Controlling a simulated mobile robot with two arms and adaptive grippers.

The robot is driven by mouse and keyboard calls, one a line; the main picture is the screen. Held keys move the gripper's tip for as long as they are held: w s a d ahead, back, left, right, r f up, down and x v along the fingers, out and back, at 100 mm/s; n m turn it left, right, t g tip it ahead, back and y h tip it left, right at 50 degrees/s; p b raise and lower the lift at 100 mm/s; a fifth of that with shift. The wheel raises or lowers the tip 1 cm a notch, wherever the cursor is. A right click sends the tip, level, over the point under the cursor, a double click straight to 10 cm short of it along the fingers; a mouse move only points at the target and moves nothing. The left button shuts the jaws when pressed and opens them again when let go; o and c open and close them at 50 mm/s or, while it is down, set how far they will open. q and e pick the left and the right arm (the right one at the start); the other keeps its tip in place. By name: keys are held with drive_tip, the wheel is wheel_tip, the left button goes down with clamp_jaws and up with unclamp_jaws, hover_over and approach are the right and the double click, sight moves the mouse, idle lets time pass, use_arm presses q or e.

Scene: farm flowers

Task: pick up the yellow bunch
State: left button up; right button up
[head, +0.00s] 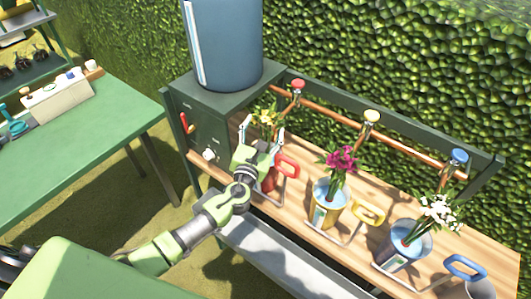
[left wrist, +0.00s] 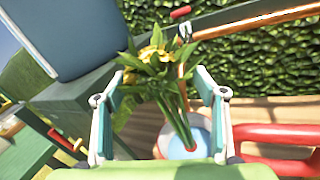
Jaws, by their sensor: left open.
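The yellow bunch (head: 266,116) has yellow flowers and green leaves and stands at the left end of the wooden bench, partly hidden by my left gripper. In the left wrist view the yellow bunch (left wrist: 152,54) leans up and left, its stems running down into a round blue-and-white container top (left wrist: 200,128) with a red centre. My left gripper (head: 263,128) is open, with fingers on either side of the bunch; its fingers also show in the left wrist view (left wrist: 160,95). The stems lie between the fingers, and contact cannot be told. My right gripper is out of view.
A magenta bunch (head: 341,159) and a white bunch (head: 438,212) stand in pots farther right on the bench (head: 300,205). Copper taps and a pipe (head: 335,108) run behind. A blue tank (head: 224,45) stands on a green cabinet (head: 187,98). A red handle (head: 288,165) is close to my gripper.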

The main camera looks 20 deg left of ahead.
use_arm(q)
drive_tip(key=shift+w, duration=0.7)
drive_tip(key=shift+w+f, duration=0.1)
drive_tip(key=shift+w, duration=0.3)
drive_tip(key=shift+s, duration=0.15)
drive_tip(key=shift+c, duration=0.3)
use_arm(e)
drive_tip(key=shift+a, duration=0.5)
use_arm(q)
drive_tip(key=c, duration=1.8)
drive_tip(key=shift+o, duration=0.2)
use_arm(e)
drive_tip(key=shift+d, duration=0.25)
